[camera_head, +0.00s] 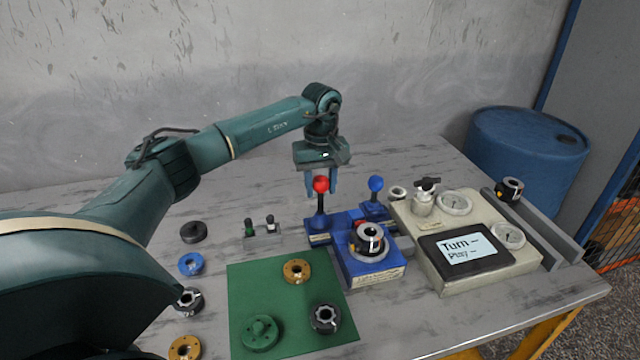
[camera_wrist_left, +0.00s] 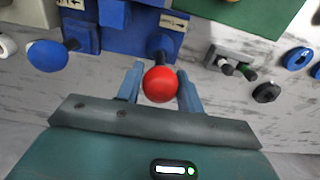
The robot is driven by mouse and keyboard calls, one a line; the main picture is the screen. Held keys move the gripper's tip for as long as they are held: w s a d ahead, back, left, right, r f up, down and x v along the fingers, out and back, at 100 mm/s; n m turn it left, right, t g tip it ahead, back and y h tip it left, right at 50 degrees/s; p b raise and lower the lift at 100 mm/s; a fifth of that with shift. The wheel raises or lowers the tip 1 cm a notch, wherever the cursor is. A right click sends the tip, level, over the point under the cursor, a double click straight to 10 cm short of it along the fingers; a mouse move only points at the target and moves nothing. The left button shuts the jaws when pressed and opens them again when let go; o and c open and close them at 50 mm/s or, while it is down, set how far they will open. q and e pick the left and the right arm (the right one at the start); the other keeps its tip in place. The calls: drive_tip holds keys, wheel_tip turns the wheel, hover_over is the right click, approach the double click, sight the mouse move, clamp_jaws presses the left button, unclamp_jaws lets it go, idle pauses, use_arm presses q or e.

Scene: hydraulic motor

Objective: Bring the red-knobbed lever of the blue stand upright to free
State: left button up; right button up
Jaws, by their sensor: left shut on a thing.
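The blue stand (camera_head: 372,270) is on the table, with a dark ringed part (camera_head: 370,238) on its front block. Its red-knobbed lever (camera_head: 320,206) is at the stand's left side and looks about upright in the head view. My left gripper (camera_head: 321,184) comes down from above and is shut on the red knob. In the left wrist view the red knob (camera_wrist_left: 160,84) is between the two blue fingers (camera_wrist_left: 160,90). A blue-knobbed lever (camera_head: 376,185) stands to the right; its knob also shows in the left wrist view (camera_wrist_left: 47,56). My right gripper is not in view.
A green mat (camera_head: 240,290) with several round parts lies in front. Small pegs (camera_head: 260,229) and loose rings are at the left. A blue barrel (camera_head: 525,150) is behind.

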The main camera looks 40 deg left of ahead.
use_arm(q)
drive_tip(key=shift+w+d, duration=0.1)
drive_tip(key=o, duration=0.6)
drive_tip(key=shift+o, duration=0.2)
drive_tip(key=shift+r, duration=0.1)
drive_tip(key=shift+r+p, duration=2.45)
drive_tip(key=shift+r, duration=0.5)
drive_tip(key=shift+f, duration=0.1)
